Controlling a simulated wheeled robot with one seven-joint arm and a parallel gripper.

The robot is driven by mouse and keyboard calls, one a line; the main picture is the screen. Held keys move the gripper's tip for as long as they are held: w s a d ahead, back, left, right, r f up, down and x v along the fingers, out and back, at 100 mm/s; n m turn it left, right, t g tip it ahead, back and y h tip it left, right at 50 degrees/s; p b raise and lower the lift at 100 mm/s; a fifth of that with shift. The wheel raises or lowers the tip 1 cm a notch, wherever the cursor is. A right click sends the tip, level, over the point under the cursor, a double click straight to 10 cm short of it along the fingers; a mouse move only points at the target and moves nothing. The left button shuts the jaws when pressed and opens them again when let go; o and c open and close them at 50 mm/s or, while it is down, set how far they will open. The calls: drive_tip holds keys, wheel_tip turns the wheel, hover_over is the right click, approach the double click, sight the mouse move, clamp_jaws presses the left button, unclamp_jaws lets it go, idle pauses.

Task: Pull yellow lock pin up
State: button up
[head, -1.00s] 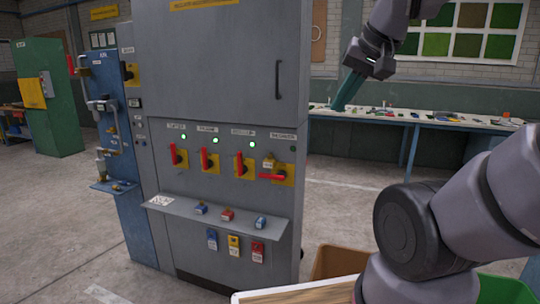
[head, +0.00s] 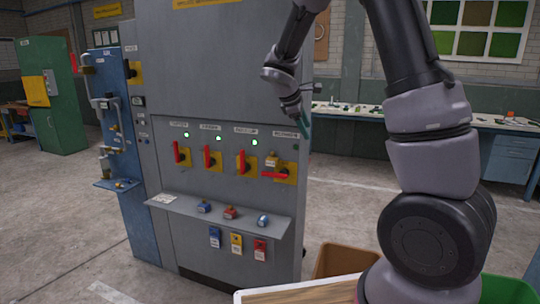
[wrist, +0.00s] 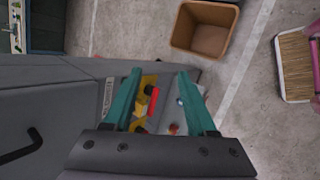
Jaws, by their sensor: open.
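A grey cabinet (head: 215,165) carries a row of red handles on yellow plates. The rightmost red handle (head: 274,175) lies level, and a small yellow block (head: 271,160) sits just above it. I cannot make out a separate pin; this block is the likeliest yellow lock piece. My gripper (head: 304,114), with teal fingers pointing down, is above and right of that block, apart from it. In the wrist view my gripper (wrist: 160,75) is open and empty. The yellow block (wrist: 148,90) and red handle (wrist: 153,101) show between the fingers, farther below.
A shelf (head: 175,204) with blue and red padlocks juts out below the handles. Colored tags hang under it. Three green lamps are lit. A brown bin (head: 340,262) stands on the floor at right. A blue panel (head: 117,130) with pipes adjoins the cabinet's left.

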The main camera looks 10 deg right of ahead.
drive_tip(key=w+a+f+n+t+h, duration=0.2)
drive_tip(key=w+a+f+n+t, duration=0.1)
drive_tip(key=w+a+f+n, duration=0.5)
drive_tip(key=n+t, duration=0.3)
drive_tip(key=n, duration=0.4)
approach(272, 154)
drive_tip(key=x, duration=0.8)
drive_tip(key=shift+w, duration=0.2)
clamp_jaws()
drive_tip(key=shift+h, duration=0.3)
